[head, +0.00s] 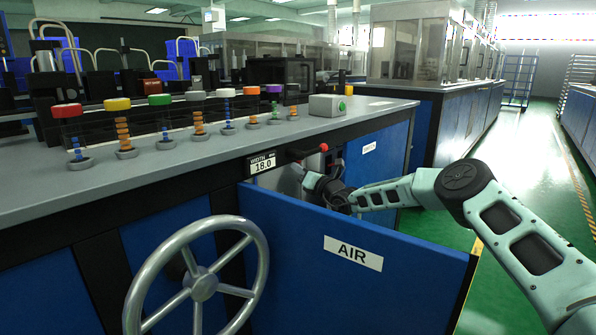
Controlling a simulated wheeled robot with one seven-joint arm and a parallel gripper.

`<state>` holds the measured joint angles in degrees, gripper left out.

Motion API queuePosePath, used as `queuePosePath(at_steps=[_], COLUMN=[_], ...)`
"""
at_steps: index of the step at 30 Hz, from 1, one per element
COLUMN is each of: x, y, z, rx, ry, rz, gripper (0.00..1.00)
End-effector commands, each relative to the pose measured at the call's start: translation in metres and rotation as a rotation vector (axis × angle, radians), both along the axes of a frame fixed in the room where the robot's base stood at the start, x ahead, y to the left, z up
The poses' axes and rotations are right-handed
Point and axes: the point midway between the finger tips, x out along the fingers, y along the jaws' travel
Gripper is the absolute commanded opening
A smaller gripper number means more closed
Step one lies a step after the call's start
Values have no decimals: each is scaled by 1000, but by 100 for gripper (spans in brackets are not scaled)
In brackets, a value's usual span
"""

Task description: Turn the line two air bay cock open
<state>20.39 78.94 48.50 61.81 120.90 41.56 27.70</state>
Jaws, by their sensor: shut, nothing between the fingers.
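The air bay lies behind a blue door marked AIR (353,253), which stands swung out from the bench front. My gripper (301,172) is at the bay opening, just above the door's top edge, and reaches in from the right. It is shut and holds nothing. A small patch of the pale bay interior (283,182) shows to its left. The line two cock cannot be made out; the door, my gripper and my wrist hide most of the bay. A small reddish part (339,163) shows by my wrist, too small to identify.
A large grey handwheel (203,285) stands at front left. Several coloured knobs line the bench top (130,190). Green floor (515,135) is clear at right.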

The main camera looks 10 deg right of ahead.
Motion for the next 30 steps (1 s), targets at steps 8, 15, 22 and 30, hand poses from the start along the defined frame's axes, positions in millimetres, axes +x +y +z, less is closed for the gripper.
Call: queuePosePath(at_steps=[8,15,22,30], x=[1,4,7,10], y=[-2,-6,-10,-14], z=[2,6,12,18], rx=[-40,-112,-228,-337], ry=[-30,-83,-167,-246], rz=[0,-2,-2,-1], gripper=[0,0,0,0])
